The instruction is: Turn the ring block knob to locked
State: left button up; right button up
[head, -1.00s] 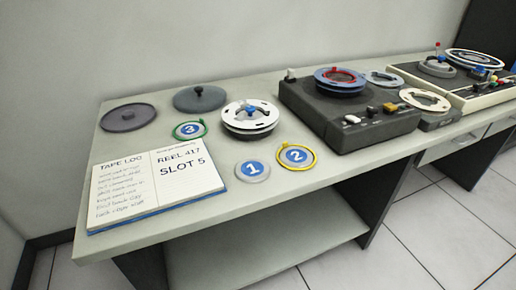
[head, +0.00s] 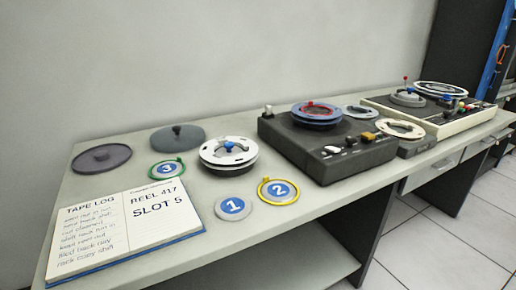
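I cannot make out any part marked as the ring block knob or any locked mark. A blue three-armed knob (head: 230,147) sits on the white-topped reel (head: 245,156) on the table. The dark tape deck (head: 325,157) carries a blue and red reel (head: 317,113) and has a small pale knob (head: 268,111) at its back left corner. A cream deck (head: 440,122) at the far right has a small red-topped lever (head: 405,80) and a blue knob (head: 447,97). Neither of my grippers is in view.
An open tape log (head: 122,232) reading "REEL 417 SLOT 5" lies at the front left. Two dark lids (head: 101,158) lie at the back left. The table (head: 330,203) has a clear front strip.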

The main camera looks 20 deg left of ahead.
aim_at(228, 145)
jog(key=i+l, duration=0.1)
jog(key=i+l+u, duration=0.1)
jog(key=u, duration=0.25)
jog(key=i+l+u, duration=0.15)
jog(key=u, duration=0.25)
jog(key=i+l+u, duration=0.15)
jog(key=u, duration=0.2)
